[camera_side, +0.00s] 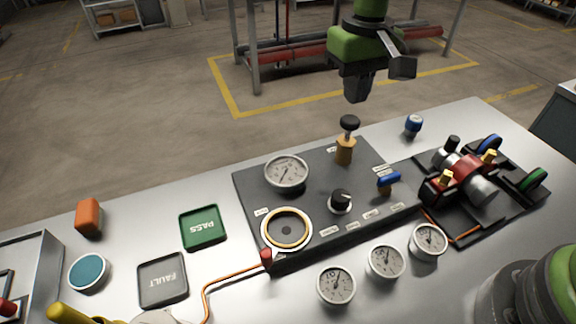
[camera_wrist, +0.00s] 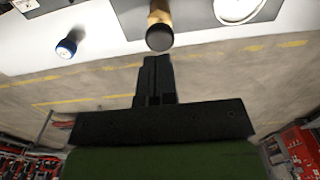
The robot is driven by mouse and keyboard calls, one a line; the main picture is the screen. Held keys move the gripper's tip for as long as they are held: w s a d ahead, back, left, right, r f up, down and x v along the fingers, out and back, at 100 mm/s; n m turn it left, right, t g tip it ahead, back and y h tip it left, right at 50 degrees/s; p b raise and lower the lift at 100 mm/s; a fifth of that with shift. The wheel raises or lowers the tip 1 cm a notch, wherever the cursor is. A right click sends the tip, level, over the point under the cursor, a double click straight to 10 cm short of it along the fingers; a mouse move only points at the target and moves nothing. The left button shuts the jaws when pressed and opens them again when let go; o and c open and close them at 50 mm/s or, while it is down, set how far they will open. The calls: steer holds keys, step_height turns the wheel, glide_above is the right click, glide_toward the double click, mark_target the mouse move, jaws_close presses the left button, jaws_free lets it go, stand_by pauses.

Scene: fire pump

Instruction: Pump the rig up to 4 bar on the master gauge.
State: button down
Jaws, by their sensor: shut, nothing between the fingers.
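The rig is a dark panel (camera_side: 320,235) on the table. Its hand pump (camera_side: 345,152) is a brass body topped by a black knob (camera_side: 349,122), standing at the panel's far edge. The large white-faced gauge (camera_side: 286,171) sits left of the pump; its reading is too small to tell. My gripper (camera_side: 356,97) is shut and empty, above the pump knob and apart from it. In the wrist view the shut fingers (camera_wrist: 157,62) point toward the pump's black knob (camera_wrist: 160,38), with a gap. The panel also has a black dial (camera_side: 340,199) and a blue-handled valve (camera_side: 388,181).
Three loose gauges (camera_side: 336,285) lie along the near side. A brass-rimmed round fitting (camera_side: 287,229) is on the panel. A valve assembly (camera_side: 468,176) stands right, a blue-capped item (camera_side: 414,125) behind. Green PASS (camera_side: 203,227) and grey FAULT (camera_side: 163,279) trays lie left.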

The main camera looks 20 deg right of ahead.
step_height(320, 180, up, 5)
stand_by(0.4)
stand_by(0.3)
steer(key=s+d+r+m+t+y, duration=0.25)
steer(key=s+d+r, duration=0.25)
steer(key=s+r, duration=0.6)
steer(key=s+d+t, duration=0.1)
steer(key=s+t, duration=0.1)
steer(key=s, duration=0.4)
steer(key=s+d+f+m+t, duration=0.1)
steer(key=s+t, duration=0.1)
steer(key=s, duration=0.4)
steer(key=shift+s+d+t, duration=0.35)
steer(key=shift+s+d, duration=0.05)
steer(key=shift+f+m+h, duration=0.1)
steer(key=shift+m+h, duration=0.15)
stand_by(4.1)
